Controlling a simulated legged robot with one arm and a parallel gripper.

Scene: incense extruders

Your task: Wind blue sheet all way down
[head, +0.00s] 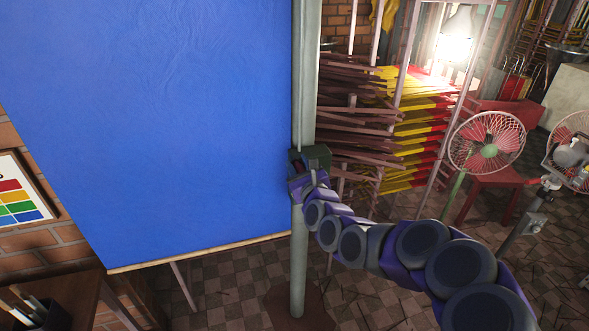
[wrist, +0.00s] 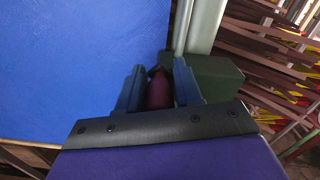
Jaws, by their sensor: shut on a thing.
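The blue sheet (head: 170,120) hangs flat and fills the left of the head view, with a light wooden bar (head: 200,254) along its bottom edge, above the floor. It also fills the upper left of the wrist view (wrist: 70,65). A grey-green post (head: 305,80) stands at its right edge, with a dark green box (head: 318,157) on it. My gripper (head: 297,168) is at this box. In the wrist view my gripper's fingers (wrist: 158,88) are shut around a dark red handle (wrist: 159,90) beside the dark green box (wrist: 215,80).
Racks of brown, yellow and red sticks (head: 410,130) stand right of the post. A pink fan (head: 487,142) stands further right by a red stool (head: 497,180). A wooden table with a dark cup (head: 42,315) is at lower left. Tiled floor shows below the sheet.

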